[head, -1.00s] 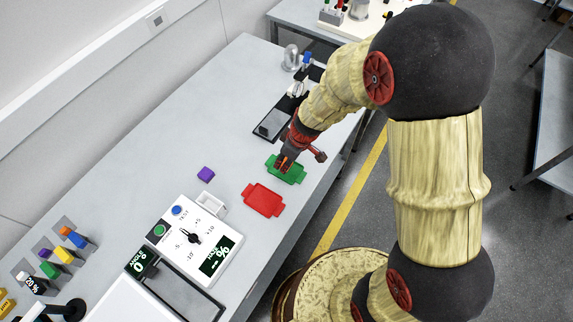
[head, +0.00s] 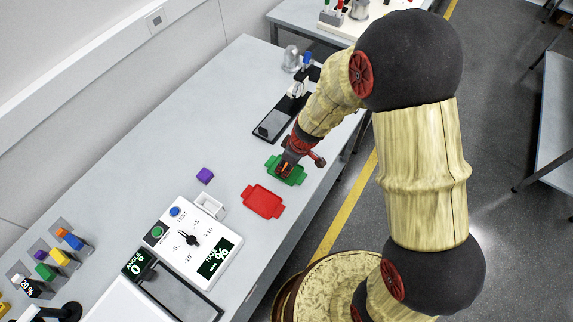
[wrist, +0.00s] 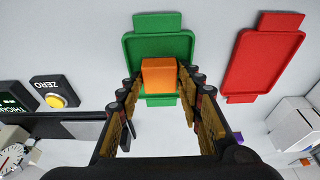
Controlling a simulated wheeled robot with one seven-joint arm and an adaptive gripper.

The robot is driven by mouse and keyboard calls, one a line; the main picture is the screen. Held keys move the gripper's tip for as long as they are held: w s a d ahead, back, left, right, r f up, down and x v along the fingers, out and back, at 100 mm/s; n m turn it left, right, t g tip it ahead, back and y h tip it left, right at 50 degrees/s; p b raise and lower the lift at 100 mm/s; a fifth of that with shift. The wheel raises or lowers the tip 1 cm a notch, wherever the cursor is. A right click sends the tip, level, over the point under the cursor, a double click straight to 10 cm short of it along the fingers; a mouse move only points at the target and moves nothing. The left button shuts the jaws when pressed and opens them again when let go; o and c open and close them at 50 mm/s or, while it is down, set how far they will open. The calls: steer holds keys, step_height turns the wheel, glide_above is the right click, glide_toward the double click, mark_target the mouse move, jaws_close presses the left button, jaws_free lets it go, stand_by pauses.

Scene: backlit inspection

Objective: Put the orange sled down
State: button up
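The orange sled (wrist: 159,76) is a small orange block between my fingertips in the wrist view. My gripper (wrist: 160,82) appears shut on it, with a finger against each side. The sled is over the middle of a green tray (wrist: 128,48) with end tabs. I cannot tell whether it touches the tray floor. In the head view my gripper (head: 284,171) is low over the green tray (head: 297,179) and mostly hides the sled.
A red tray (head: 263,201) lies beside the green one. A purple block (head: 205,175) and a white instrument panel with a dial (head: 193,240) are to the left. A black-based fixture (head: 271,127) stands behind. Several coloured blocks sit at the lower left.

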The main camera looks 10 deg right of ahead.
steer(key=o, duration=0.3)
steer(key=shift+r, duration=0.15)
steer(key=shift+r+p, duration=0.35)
steer(key=s+d+r+m+t+p, duration=0.1)
steer(key=s+d+r, duration=0.1)
steer(key=r, duration=0.8)
steer(key=s+d+r+m+p, duration=0.1)
steer(key=s+d+r, duration=0.15)
steer(key=r, duration=0.85)
steer(key=s+d+r+m+t, duration=0.1)
steer(key=s+d+r+m, duration=0.1)
steer(key=s+r, duration=0.3)
steer(key=s+d+r+m+t+h, duration=0.1)
steer(key=s+d+r+m, duration=0.2)
steer(key=s+d+r, duration=0.1)
steer(key=s+d+r+m+h, duration=0.1)
steer(key=s+d+r+m, duration=0.2)
steer(key=s+r, duration=0.3)
steer(key=shift+s+d+t, duration=0.15)
steer(key=shift+d+t, duration=0.05)
steer(key=shift+t, duration=0.2)
steer(key=shift+f, duration=0.1)
